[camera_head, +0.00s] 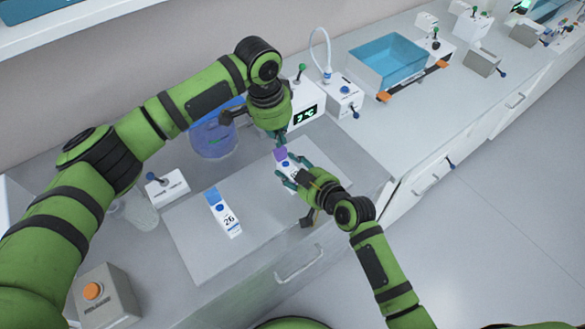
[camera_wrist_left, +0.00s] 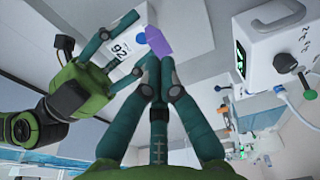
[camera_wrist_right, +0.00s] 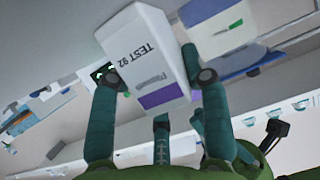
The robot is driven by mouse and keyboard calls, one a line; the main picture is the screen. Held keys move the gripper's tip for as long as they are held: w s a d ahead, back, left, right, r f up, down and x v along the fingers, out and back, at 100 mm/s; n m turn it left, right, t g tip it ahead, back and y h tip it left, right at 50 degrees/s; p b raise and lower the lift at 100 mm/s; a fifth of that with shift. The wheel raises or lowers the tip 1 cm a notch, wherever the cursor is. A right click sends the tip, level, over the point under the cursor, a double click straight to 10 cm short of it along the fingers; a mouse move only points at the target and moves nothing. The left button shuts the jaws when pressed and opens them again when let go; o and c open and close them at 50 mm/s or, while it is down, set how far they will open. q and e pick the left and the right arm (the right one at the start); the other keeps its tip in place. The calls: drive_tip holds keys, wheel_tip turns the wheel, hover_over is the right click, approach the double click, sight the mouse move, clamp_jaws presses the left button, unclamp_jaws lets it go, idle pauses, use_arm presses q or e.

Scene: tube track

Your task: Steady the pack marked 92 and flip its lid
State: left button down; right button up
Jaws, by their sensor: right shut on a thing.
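The pack marked 92 (camera_head: 288,168) is a white carton with a purple lid (camera_head: 281,154); it stands near the right end of the grey mat. My right gripper (camera_head: 293,180) is shut on its sides. In the right wrist view the pack (camera_wrist_right: 148,50) shows "TEST 92" between the two fingers. My left gripper (camera_head: 277,138) is above and behind the pack. In the left wrist view its fingertips (camera_wrist_left: 158,60) are close together, right beside the purple lid (camera_wrist_left: 157,42). The lid appears angled to the body; whether the fingertips touch it is unclear.
A second pack marked 26 (camera_head: 226,218), with a blue lid, stands on the grey mat (camera_head: 190,250) to the left. A blue container (camera_head: 213,138), a display device (camera_head: 304,112) and a small white box (camera_head: 167,187) stand around the mat. A blue basin (camera_head: 388,62) is farther right.

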use_arm(q)
drive_tip(key=shift+w+a, duration=0.5)
drive_tip(key=shift+w, duration=0.2)
drive_tip(key=shift+w+a, duration=0.45)
drive_tip(key=shift+w, duration=0.25)
use_arm(e)
drive_tip(key=shift+f, duration=0.1)
use_arm(q)
drive_tip(key=shift+f, duration=0.2)
drive_tip(key=shift+f, duration=1.75)
drive_tip(key=shift+s, duration=0.1)
drive_tip(key=shift+s+d+r, duration=0.2)
drive_tip(key=shift+s+d, duration=0.15)
drive_tip(key=shift+s, duration=0.1)
drive_tip(key=shift+s+d+r, duration=0.2)
drive_tip(key=shift+s+d, duration=0.1)
drive_tip(key=shift+s, duration=0.15)
drive_tip(key=shift+s+d, duration=0.1)
